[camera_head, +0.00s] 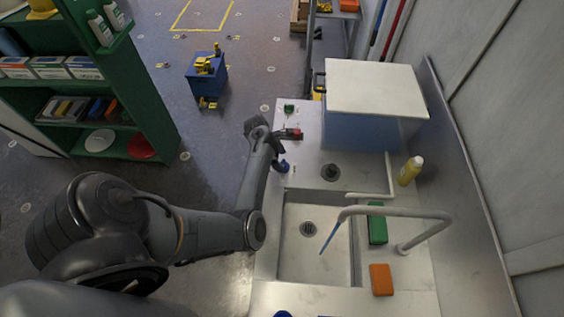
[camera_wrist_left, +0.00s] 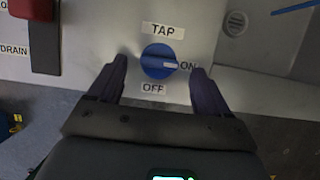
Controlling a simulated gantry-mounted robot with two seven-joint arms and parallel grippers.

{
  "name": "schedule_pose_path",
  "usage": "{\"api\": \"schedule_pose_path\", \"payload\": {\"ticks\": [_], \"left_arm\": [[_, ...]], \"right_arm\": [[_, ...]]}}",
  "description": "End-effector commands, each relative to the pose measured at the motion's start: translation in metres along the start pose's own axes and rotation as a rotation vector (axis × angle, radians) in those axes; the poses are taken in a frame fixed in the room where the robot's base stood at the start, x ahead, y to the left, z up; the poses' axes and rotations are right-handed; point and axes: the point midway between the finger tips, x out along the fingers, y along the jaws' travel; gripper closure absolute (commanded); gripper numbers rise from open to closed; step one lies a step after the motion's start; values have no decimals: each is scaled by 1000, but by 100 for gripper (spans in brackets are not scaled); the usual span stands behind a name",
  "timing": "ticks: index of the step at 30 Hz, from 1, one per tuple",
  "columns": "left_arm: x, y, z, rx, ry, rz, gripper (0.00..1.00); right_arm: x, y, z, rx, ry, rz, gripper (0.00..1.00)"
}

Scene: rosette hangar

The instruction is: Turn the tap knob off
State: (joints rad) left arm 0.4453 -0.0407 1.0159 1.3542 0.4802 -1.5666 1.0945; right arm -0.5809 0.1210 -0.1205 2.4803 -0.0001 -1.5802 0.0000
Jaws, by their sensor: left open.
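The blue tap knob (camera_wrist_left: 158,61) sits on the counter's front panel between the labels TAP (camera_wrist_left: 163,29) and OFF (camera_wrist_left: 153,88). Its white mark points right, to the ON label (camera_wrist_left: 187,67). In the head view the knob (camera_head: 283,167) is at the counter's left edge. My left gripper (camera_wrist_left: 158,70) is open, with one finger on each side of the knob and visible gaps; contact is not apparent. In the head view the left gripper (camera_head: 275,150) is by the knob. A blue stream (camera_head: 330,237) falls from the tap spout (camera_head: 348,212). My right gripper is out of view.
A red-handled lever (camera_wrist_left: 32,8) beside a DRAIN label is left of the knob in the wrist view. The sink (camera_head: 290,262) lies right of my arm. A green sponge (camera_head: 378,228), orange sponge (camera_head: 381,279) and yellow bottle (camera_head: 410,171) stand farther right.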

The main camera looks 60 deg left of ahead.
Motion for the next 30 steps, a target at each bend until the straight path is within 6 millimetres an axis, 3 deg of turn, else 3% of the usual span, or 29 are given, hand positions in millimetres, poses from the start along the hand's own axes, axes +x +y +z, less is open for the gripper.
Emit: {"api": "schedule_pose_path", "payload": {"ticks": [7, 18, 30], "left_arm": [[23, 0, 0, 0, 0, -1, 21], [26, 0, 0, 0, 1, 1, 21], [26, 0, 0, 0, 1, 1, 77]], "right_arm": [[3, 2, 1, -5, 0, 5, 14], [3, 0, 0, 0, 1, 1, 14], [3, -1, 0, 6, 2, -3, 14]]}}
